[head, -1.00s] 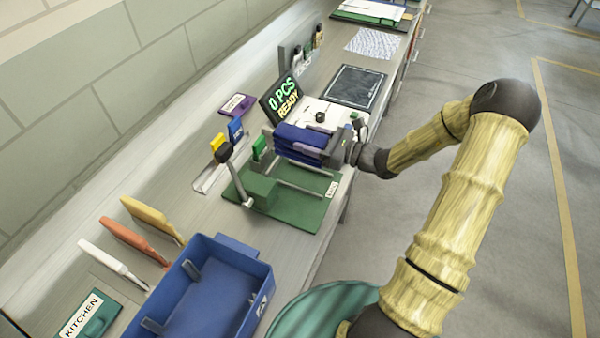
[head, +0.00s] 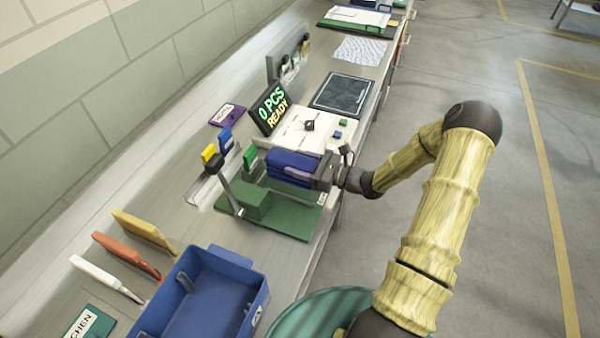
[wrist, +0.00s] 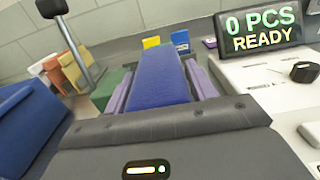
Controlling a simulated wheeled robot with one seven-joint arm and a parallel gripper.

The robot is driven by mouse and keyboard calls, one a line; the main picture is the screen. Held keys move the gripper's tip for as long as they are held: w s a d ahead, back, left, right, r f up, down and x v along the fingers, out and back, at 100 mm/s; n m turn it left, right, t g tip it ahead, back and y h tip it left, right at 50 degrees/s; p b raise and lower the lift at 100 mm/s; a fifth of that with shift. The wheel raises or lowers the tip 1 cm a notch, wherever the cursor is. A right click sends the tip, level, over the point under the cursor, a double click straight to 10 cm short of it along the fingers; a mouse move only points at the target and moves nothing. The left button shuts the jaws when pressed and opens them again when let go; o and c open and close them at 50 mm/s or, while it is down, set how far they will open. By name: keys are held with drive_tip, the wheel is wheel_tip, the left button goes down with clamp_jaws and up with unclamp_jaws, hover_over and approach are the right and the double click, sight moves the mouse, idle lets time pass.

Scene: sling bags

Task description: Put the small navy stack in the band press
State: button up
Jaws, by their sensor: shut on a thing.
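The small navy stack (head: 291,163) is a block of folded dark blue pieces. My gripper (head: 309,177) is shut on its right end, and the stack also shows in the wrist view (wrist: 160,80) between two purple-grey fingers. The band press appears to be the green base (head: 290,218) with a green block (head: 256,200), rails and a post (head: 224,182) with a dark head. The stack is over the back part of this base. Whether it touches the base or rails is hidden.
A display (head: 270,108) reading "0 PCS READY" stands by a white machine (head: 308,130) behind the stack. Yellow (head: 208,153), blue (head: 226,138) and green (head: 250,158) upright pieces stand to the left.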

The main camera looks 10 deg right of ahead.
drive_tip(key=shift+f+p, duration=0.35)
drive_tip(key=shift+f, duration=1.7)
drive_tip(key=shift+f, duration=0.15)
drive_tip(key=o, duration=1.1)
drive_tip(key=shift+s+d, duration=0.1)
drive_tip(key=b+v, duration=0.3)
drive_tip(key=v, duration=0.8)
drive_tip(key=shift+s+d, duration=0.25)
drive_tip(key=shift+d, duration=0.05)
